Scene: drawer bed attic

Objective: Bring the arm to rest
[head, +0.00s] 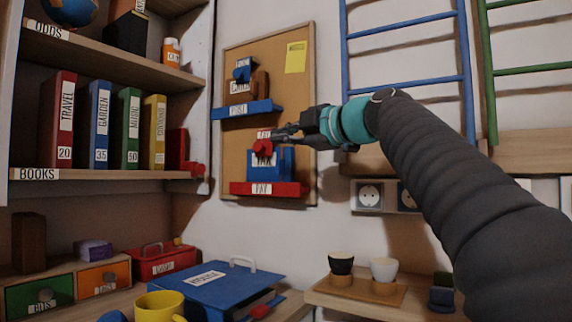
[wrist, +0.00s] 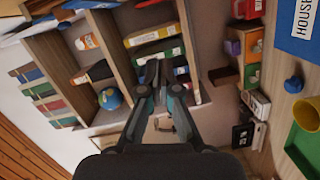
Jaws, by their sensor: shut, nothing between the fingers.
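My arm reaches in from the right in the head view, a dark ribbed sleeve with a teal wrist band. My gripper (head: 280,135) is in front of the cork board (head: 297,50), near a red knob-like piece (head: 263,147) and above the blue holder (head: 285,162). I cannot tell from the head view whether it touches them. In the wrist view my gripper (wrist: 153,68) points toward the shelves, its fingers together with nothing between them.
Left are shelves with labelled binders (head: 98,110). Below are a yellow mug (head: 160,304), a blue case (head: 215,288) and a red cash box (head: 160,262). Cups (head: 341,262) stand on a wooden tray (head: 330,295) at lower right. Blue and green ladders (head: 467,80) hang at right.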

